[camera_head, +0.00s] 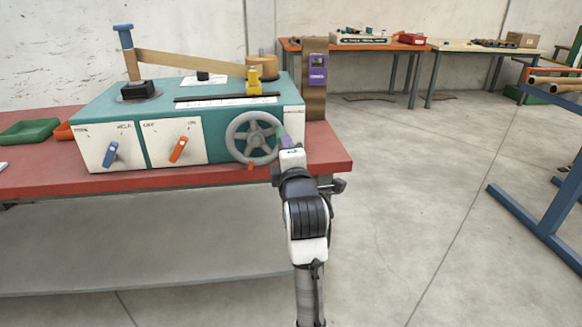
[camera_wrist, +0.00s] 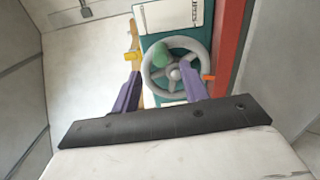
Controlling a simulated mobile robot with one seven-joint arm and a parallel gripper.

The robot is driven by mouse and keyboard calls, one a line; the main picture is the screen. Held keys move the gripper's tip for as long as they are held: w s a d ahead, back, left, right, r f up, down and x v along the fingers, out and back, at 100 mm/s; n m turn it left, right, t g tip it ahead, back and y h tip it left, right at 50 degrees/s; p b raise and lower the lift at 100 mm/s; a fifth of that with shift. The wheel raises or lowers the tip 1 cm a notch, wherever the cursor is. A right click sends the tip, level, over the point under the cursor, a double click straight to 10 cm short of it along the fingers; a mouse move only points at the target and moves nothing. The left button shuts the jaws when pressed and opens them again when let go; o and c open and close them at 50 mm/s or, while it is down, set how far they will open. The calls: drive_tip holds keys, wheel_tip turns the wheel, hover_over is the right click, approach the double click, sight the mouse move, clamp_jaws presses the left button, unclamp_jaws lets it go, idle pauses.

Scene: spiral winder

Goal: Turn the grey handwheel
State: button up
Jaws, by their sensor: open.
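The grey handwheel (camera_head: 254,137) is a spoked wheel on the front right of the teal and white winder (camera_head: 175,113). It also shows in the wrist view (camera_wrist: 157,62), with a green knob (camera_wrist: 174,51) on it. My gripper (camera_wrist: 160,72) has two purple fingers, apart, with the wheel showing between and beyond them. In the head view my gripper (camera_head: 287,141) is at the wheel's right side, partly hidden by my wrist. I cannot tell whether the fingers touch the wheel. Nothing shows held between them.
The winder stands on a red-topped bench (camera_head: 329,150). A blue lever (camera_head: 110,154) and an orange lever (camera_head: 178,149) are on its front panel. A small orange pointer (camera_wrist: 209,77) sits by the wheel rim. Open floor (camera_head: 420,210) lies to the right.

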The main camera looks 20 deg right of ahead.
drive_tip(key=v, duration=0.5)
drive_tip(key=shift+s, duration=0.15)
